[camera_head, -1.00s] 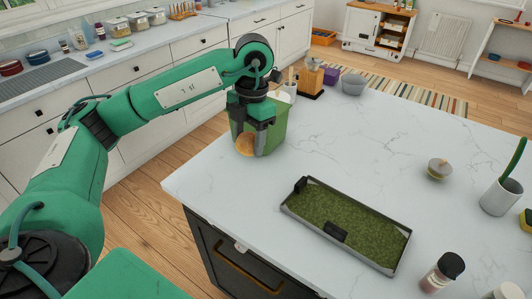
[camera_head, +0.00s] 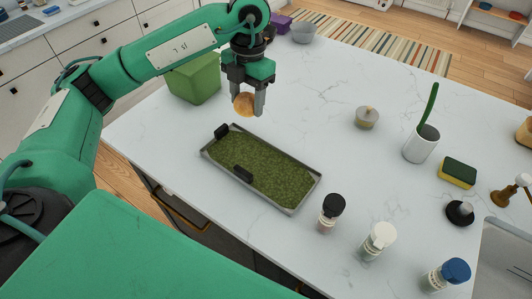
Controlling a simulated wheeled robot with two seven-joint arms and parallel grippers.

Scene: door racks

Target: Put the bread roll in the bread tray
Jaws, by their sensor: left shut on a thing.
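The bread roll (camera_head: 243,104) is a round, orange-brown bun. My left gripper (camera_head: 249,103) is shut on it and points down, holding it just beyond the far side of the tray. The bread tray (camera_head: 309,191) is a shallow grey metal tray with a green textured inside and two black clips on its left part. It lies on the white marble counter, and nothing else shows in it. My right gripper is not in view.
A green box (camera_head: 194,82) stands left of my left gripper. A black-capped jar (camera_head: 331,212), a white-capped jar (camera_head: 377,241) and a blue-capped jar (camera_head: 446,275) stand at the front right. A small pot (camera_head: 367,117) and white cup (camera_head: 421,146) stand farther right. The counter's centre is clear.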

